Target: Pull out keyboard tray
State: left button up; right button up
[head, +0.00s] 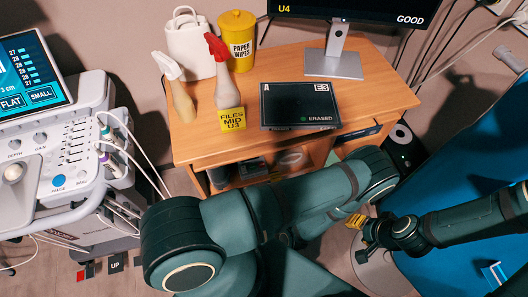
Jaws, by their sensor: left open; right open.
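The wooden desk (385,95) stands ahead of me. The keyboard tray is not clearly visible. A dark flat part (360,134) shows under the desk top's front edge at the right, but I cannot tell whether it is the tray. My large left arm crosses in front of the desk and hides much of the space below it. My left gripper (290,237) is mostly hidden behind that arm, with only a dark bit showing; it is open. My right gripper (368,238) is open and seems empty, below and right of the desk, apart from it.
An ultrasound console (60,150) stands left. A blue couch (455,150) stands right.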

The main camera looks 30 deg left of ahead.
aim_at(265, 154)
pick_arm(q)
jog(key=b+x, duration=0.1)
jog(key=x, duration=1)
jog(key=shift+w+a, duration=0.1)
jog(key=shift+a, duration=0.1)
grip_shut()
